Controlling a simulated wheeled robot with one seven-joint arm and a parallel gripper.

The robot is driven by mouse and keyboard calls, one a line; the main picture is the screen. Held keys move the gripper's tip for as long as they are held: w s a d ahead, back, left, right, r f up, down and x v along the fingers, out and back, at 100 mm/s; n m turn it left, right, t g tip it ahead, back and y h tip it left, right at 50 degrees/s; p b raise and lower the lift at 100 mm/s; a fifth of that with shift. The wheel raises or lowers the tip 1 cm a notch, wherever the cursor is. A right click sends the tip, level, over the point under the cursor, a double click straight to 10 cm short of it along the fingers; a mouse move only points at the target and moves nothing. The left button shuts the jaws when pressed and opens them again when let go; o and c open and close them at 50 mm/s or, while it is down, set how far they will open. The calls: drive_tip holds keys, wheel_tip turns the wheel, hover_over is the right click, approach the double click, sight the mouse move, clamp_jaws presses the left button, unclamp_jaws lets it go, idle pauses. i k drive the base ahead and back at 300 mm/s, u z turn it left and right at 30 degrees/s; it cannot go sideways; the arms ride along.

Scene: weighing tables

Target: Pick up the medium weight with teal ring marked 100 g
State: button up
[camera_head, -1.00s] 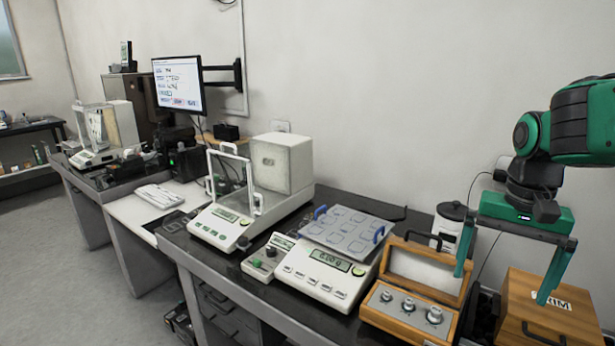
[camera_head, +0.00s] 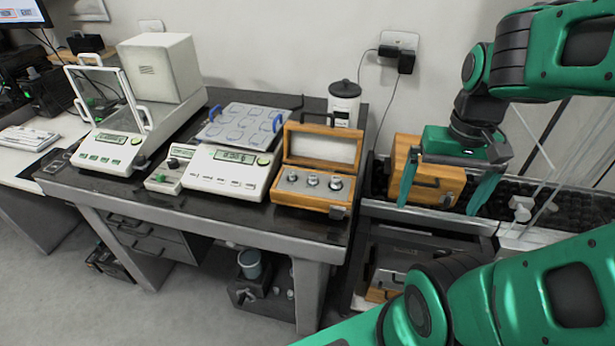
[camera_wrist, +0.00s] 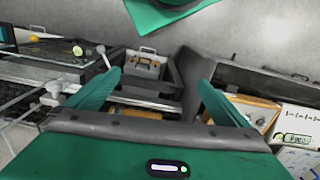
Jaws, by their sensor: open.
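Three silver weights stand in a row in an open wooden box (camera_head: 310,199) on the dark table in the head view. The middle one (camera_head: 313,180) appears to be the medium weight; its ring colour and marking are too small to read. My gripper (camera_head: 438,205) is open and empty, to the right of the open box, with its fingers pointing down in front of a closed wooden case. In the wrist view my gripper (camera_wrist: 160,80) has its two teal fingers wide apart. A wooden box (camera_wrist: 252,108) shows there at the right, partly behind the right finger.
A balance with a blue-handled tray (camera_head: 225,172) stands left of the open box, and a white jar (camera_head: 343,105) behind it. The closed wooden case (camera_head: 431,178) is to its right. The box's raised lid (camera_head: 322,148) stands at its back.

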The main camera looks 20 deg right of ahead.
sight(313, 182)
drive_tip(key=z, duration=2.1)
drive_tip(key=k, duration=0.95)
drive_tip(key=u, duration=0.45)
